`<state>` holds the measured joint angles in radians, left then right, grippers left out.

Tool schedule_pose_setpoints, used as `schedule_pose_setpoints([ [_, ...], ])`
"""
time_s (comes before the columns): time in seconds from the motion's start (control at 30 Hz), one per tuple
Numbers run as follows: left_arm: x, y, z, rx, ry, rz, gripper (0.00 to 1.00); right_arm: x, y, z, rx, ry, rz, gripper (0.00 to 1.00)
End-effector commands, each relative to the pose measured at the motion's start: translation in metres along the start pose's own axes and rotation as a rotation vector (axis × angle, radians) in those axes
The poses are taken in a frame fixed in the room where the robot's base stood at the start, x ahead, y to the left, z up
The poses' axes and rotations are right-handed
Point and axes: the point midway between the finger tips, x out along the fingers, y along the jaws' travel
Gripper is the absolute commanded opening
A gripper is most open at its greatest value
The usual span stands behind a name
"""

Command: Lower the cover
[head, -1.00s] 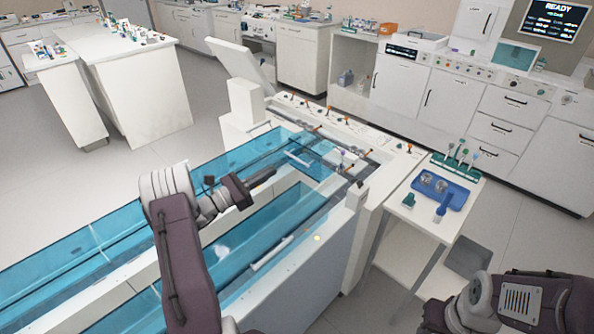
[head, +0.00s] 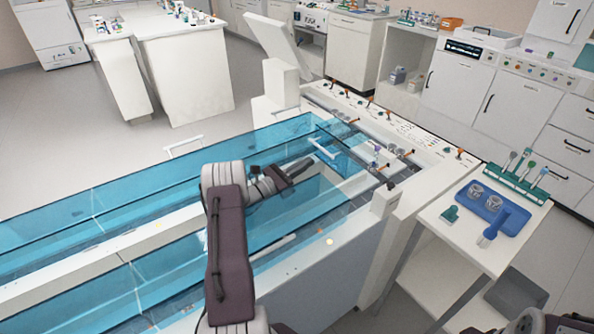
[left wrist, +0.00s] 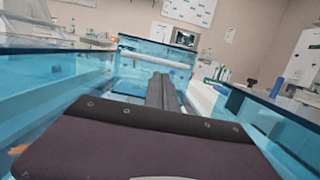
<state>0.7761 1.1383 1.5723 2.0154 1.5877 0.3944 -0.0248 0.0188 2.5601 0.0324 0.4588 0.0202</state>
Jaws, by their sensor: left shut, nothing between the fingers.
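A long trough (head: 345,265) with light walls runs from lower left to the middle of the head view. Clear blue cover panels (head: 130,185) lie along it; their exact tilt is hard to judge. White bar handles show at the far side (head: 184,146), near the right end (head: 322,148) and at the near side (head: 272,246). My left gripper (head: 314,160) is shut and empty, its tips close to the right-end handle. In the left wrist view its dark fingers (left wrist: 162,90) point at a white bar (left wrist: 155,60) before a blue panel; contact is unclear. My right gripper is out of view.
A row of small levers (head: 372,100) lines the track's far-right end. A side table (head: 455,240) to the right holds a blue tray (head: 492,222) and a green rack (head: 515,185). Open floor (head: 60,115) lies beyond the trough at left.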

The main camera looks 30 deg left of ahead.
Motion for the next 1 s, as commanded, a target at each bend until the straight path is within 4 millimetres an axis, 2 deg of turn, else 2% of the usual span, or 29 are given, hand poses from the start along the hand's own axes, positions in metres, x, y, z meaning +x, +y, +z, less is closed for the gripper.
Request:
schedule_pose_setpoints([
  [0.1,0.020,-0.001,-0.001,0.001,-0.001,-0.003,0.00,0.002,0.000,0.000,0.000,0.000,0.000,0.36],
  [0.23,0.033,-0.001,0.000,0.001,0.000,-0.001,0.00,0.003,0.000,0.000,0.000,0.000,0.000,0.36],
  [0.7,0.038,0.000,0.002,0.000,0.003,0.000,0.00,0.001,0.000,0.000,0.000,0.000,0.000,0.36],
  [0.87,0.042,0.000,0.011,0.001,0.034,-0.001,0.00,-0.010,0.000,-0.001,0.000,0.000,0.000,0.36],
  [1.0,0.052,-0.001,0.026,0.002,0.102,-0.001,0.00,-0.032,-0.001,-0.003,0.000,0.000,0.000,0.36],
])
